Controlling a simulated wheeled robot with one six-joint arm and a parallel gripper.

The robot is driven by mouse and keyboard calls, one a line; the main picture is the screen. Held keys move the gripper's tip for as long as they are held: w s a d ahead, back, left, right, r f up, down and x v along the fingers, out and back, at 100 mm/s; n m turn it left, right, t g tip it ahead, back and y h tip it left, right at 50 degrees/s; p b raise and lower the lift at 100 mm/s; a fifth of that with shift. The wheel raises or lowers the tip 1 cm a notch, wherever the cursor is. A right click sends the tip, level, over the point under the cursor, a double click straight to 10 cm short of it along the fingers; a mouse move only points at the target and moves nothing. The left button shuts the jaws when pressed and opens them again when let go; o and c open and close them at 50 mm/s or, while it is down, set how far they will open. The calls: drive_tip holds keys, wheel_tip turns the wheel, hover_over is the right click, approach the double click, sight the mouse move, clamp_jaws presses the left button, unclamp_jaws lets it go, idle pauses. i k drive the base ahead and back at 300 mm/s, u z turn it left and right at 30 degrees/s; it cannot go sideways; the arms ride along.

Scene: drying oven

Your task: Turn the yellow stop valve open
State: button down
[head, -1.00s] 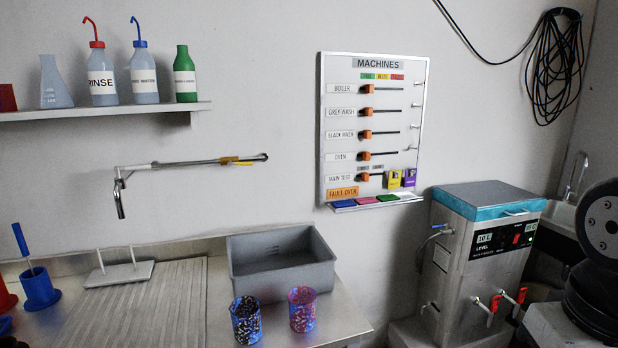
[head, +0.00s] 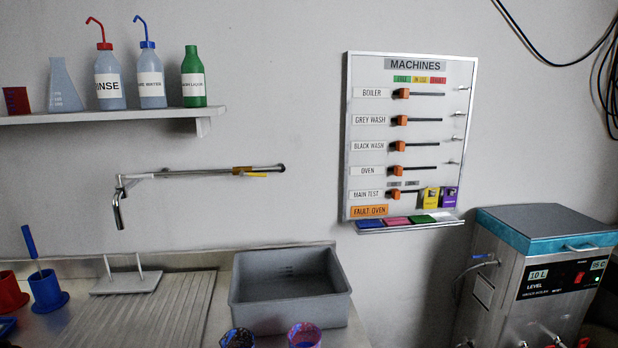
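The yellow stop valve (head: 255,174) is a small yellow lever on the thin wall pipe (head: 205,172), above the draining board. The lever lies roughly along the pipe, just right of a brass-coloured fitting (head: 239,171). The pipe runs left from the wall to a bent metal spout (head: 118,205). The spout hangs over the left part of the counter, and no water stream shows from it. My gripper is not in view.
A grey basin (head: 290,290) stands below the valve, with two patterned cups (head: 303,336) in front. A bottle shelf (head: 100,117) is above the pipe. A machines board (head: 410,140) and steel boiler (head: 525,285) are to the right. The wall around the valve is clear.

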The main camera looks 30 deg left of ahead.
sight(253, 174)
drive_tip(key=z, duration=0.05)
drive_tip(key=i, duration=0.7)
drive_tip(key=u, duration=0.95)
drive_tip(key=i, duration=0.45)
drive_tip(key=u, duration=0.4)
